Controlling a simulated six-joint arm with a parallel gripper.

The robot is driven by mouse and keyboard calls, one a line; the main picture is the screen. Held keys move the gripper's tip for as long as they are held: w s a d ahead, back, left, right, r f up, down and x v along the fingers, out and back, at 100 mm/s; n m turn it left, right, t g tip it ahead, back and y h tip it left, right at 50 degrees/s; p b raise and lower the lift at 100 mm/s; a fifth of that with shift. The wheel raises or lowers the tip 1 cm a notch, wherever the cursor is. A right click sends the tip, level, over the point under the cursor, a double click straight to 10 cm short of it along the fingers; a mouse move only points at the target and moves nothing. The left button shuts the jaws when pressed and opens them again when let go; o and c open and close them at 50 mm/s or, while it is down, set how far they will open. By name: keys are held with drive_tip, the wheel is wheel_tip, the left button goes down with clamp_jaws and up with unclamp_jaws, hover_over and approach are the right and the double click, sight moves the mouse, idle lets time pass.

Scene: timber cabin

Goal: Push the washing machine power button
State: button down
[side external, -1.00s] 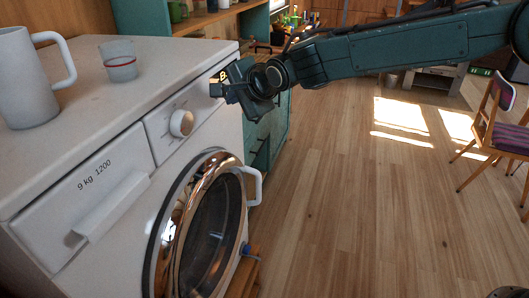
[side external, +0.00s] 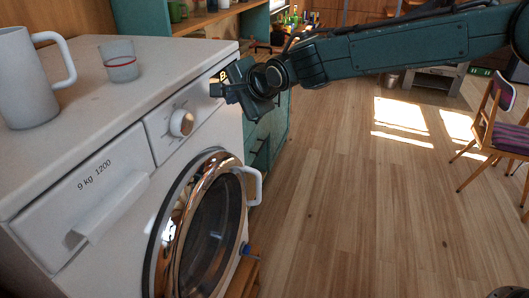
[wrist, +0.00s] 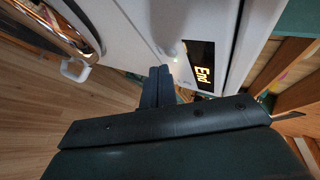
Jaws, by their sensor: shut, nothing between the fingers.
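The white washing machine (side external: 130,150) stands at the left of the side view, with a dial (side external: 181,123), a drawer and a round chrome-rimmed door (side external: 210,225) on its front. In the wrist view the shut fingers (wrist: 160,74) point at the panel beside the display. I cannot tell whether they touch it. I cannot make out the power button; the fingers may hide it.
A white jug (side external: 28,80) and a glass with a red band (side external: 119,62) stand on the machine's top. A white door handle (side external: 256,186) sticks out below my gripper. A teal cabinet (side external: 265,135) stands behind. The wooden floor to the right is open, with a chair (side external: 497,130) beyond.

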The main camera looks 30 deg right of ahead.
drive_tip(key=shift+w+a, duration=0.45)
idle(1.0)
drive_tip(key=shift+s+d, duration=0.45)
idle(0.4)
drive_tip(key=s+d, duration=0.4)
drive_tip(key=shift+s+d, duration=0.15)
idle(0.6)
